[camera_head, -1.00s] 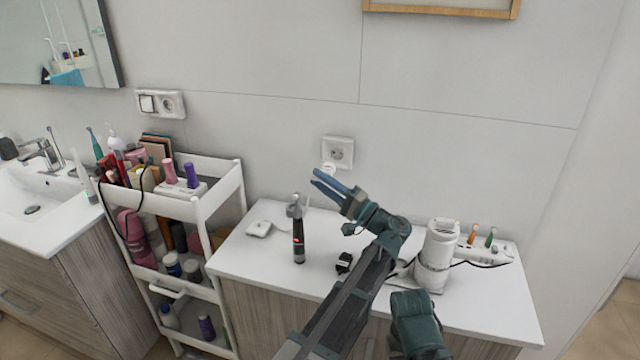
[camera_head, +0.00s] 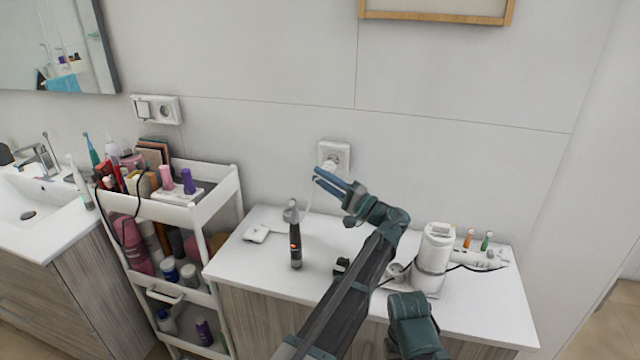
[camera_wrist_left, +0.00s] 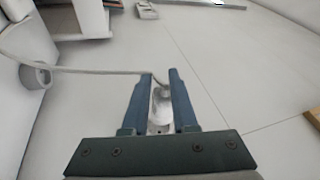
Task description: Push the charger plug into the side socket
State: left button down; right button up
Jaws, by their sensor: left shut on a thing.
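The white wall socket (camera_head: 343,148) is above the back edge of the white counter. My left gripper (camera_head: 324,180) is just below and in front of it, its blue fingers shut on the white charger plug (camera_head: 330,166). The plug overlaps the lower left of the socket plate; whether its pins are in the holes is hidden. In the left wrist view the plug (camera_wrist_left: 161,108) shows between the two fingers, with its pale cable running off to the left. My right gripper cannot be made out.
On the counter (camera_head: 250,275) stand a dark trimmer (camera_head: 295,246), a small white box (camera_head: 256,234), a white cylindrical device (camera_head: 434,250) and a power strip (camera_head: 485,258). A loaded white cart (camera_head: 226,190) is to the left. Another switch-and-socket plate (camera_head: 157,109) is on the wall.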

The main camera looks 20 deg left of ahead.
pick_arm(q)
jog(key=shift+w, duration=0.65)
jog(key=shift+a+r+g+h+p, duration=0.1)
jog(key=shift+g+h+p, duration=0.2)
jog(key=shift+h+p, duration=1.1)
jog(key=shift+a+r+g+h+p, duration=0.1)
jog(key=shift+g+h+p, duration=0.25)
jog(key=shift+p, duration=2.05)
jog(key=shift+f, duration=0.1)
jog(key=shift+h+p, duration=0.35)
jog(key=shift+p, duration=0.2)
jog(key=shift+a+n+g+h+p, duration=0.15)
jog(key=shift+n+g+h+p, duration=0.25)
jog(key=shift+g+h+p, duration=1.85)
jog(key=shift+t+y+p, duration=0.65)
jog(key=shift+t+p, duration=0.35)
jog(key=shift+t, duration=0.1)
jog(key=shift+d, duration=0.2)
